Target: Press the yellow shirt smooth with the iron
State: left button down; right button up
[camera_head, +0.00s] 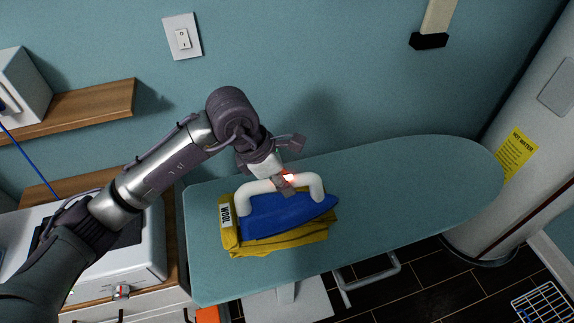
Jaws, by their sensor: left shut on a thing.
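The yellow shirt (290,244) lies folded on the teal ironing board (410,192), toward its left half. The iron (278,214) has a blue body and a white handle, and it is over the shirt, covering most of its top. I cannot tell whether its sole touches the cloth. My left gripper (285,185) is shut on the iron's white handle. A label reading "WOOL" (225,215) shows at the left end of the shirt. My right gripper is not in view.
The board's right half is clear. A white cylindrical tank (530,130) stands beyond its right end. A white appliance (125,262) is left of the board, below a wooden shelf (85,108). A wire basket (543,303) is on the dark floor at lower right.

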aim_at(290, 201)
pick_arm(q)
jog(key=shift+d+r, duration=0.1)
jog(key=shift+d, duration=0.2)
jog(key=shift+a+f+b, duration=0.15)
jog(key=shift+f+b, duration=0.25)
jog(key=shift+f, duration=0.4)
notch_tip(290, 201, down, 2)
jog(key=shift+f+b, duration=0.1)
jog(key=shift+b, duration=0.4)
jog(key=shift+f, duration=0.55)
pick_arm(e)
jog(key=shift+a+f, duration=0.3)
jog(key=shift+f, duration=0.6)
pick_arm(q)
jog(key=shift+f+b, duration=0.3)
jog(key=shift+b, duration=0.25)
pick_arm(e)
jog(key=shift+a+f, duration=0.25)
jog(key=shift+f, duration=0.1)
pick_arm(q)
jog(key=shift+f, duration=0.25)
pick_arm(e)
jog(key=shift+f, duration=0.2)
